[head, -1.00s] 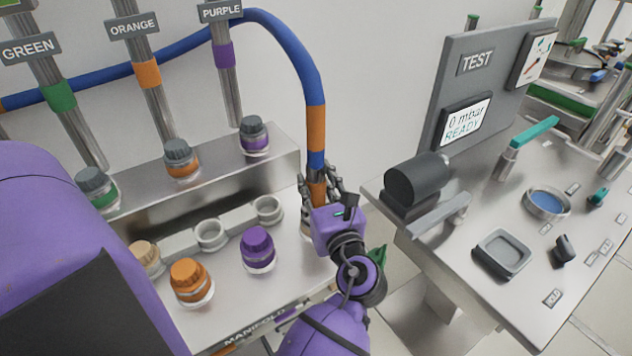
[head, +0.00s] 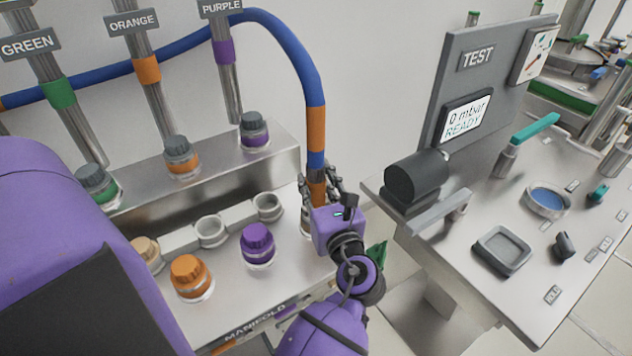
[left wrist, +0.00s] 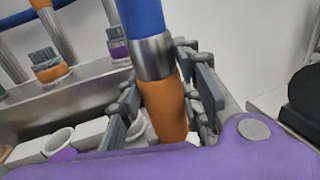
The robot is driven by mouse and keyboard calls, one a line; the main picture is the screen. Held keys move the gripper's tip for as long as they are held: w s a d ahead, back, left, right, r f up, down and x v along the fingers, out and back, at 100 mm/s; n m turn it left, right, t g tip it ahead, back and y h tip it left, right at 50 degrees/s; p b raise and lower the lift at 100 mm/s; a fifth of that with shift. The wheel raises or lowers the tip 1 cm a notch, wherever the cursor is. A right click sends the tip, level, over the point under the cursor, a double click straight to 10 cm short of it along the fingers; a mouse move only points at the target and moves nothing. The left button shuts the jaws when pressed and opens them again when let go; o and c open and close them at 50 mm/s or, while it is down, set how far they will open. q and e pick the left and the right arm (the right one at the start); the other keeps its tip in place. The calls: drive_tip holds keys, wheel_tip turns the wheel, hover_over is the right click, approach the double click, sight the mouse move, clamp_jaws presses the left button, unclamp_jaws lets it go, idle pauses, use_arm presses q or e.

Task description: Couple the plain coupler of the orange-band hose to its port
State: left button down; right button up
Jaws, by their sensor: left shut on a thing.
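The blue hose (head: 306,75) with an orange band (head: 316,128) arches down from the upper left to my left gripper (head: 320,188). My left gripper is shut on the coupler at the hose's lower end. In the left wrist view the coupler (left wrist: 164,108) is orange below a metal collar, between the gripper's fingers (left wrist: 165,95). The coupler's lower end is mostly hidden by my gripper. At the pipe labelled ORANGE stands an orange-ringed fitting (head: 182,163) with a dark grey cap. A capped orange piece (head: 190,277) stands on the front manifold. My right gripper is not in view.
The metal manifold (head: 225,283) also carries a purple capped piece (head: 257,243), a beige piece (head: 147,252) and open white cups (head: 211,232). Green (head: 97,184) and purple (head: 254,130) ringed fittings stand behind. A test bench (head: 490,225) with a black cylinder (head: 416,178) lies right, across a gap.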

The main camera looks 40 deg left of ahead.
use_arm(q)
drive_tip(key=shift+f, duration=0.1)
drive_tip(key=c, duration=1.2)
unclamp_jaws()
drive_tip(key=shift+o, duration=0.2)
wheel_tip(320, 180, up, 10)
